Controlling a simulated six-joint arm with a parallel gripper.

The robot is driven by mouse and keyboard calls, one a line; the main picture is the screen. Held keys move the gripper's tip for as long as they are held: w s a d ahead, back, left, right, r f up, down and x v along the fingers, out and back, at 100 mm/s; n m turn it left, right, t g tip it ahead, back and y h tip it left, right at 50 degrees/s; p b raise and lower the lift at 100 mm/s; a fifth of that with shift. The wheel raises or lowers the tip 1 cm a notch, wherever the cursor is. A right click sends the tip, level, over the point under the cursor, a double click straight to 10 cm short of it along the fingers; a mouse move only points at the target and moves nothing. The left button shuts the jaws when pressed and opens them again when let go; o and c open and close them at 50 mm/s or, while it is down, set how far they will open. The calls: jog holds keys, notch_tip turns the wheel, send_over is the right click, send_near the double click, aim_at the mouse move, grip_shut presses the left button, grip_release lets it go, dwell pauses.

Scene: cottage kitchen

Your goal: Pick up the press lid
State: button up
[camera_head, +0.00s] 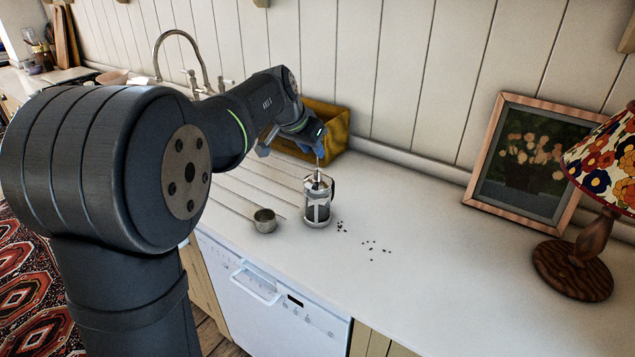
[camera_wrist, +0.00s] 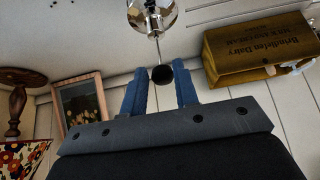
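The French press (camera_head: 317,212) stands upright on the white counter, a glass body in a metal frame. Its shiny metal press lid (camera_head: 318,185) sits on top, with a thin rod rising from it. In the wrist view the lid (camera_wrist: 152,17) is at the top edge, and the rod leads to a round black knob (camera_wrist: 161,76). My gripper (camera_head: 318,153) is above the press, with its blue fingers pointing down. In the wrist view my gripper (camera_wrist: 160,80) is open, a finger on either side of the knob, with gaps visible. The knob is hard to make out in the head view.
A small metal cup (camera_head: 265,220) stands left of the press. Dark crumbs (camera_head: 372,247) lie to its right. A wooden crate (camera_head: 335,127) is behind, against the wall. A framed picture (camera_head: 522,165) and lamp (camera_head: 577,262) stand right. The front counter at right is clear.

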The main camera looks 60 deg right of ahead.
send_over(317, 178)
jog(key=d, duration=0.1)
jog(key=f, duration=0.4)
jog(key=shift+w+f, duration=0.15)
jog(key=shift+w, duration=0.15)
jog(key=shift+c, duration=0.5)
grip_shut()
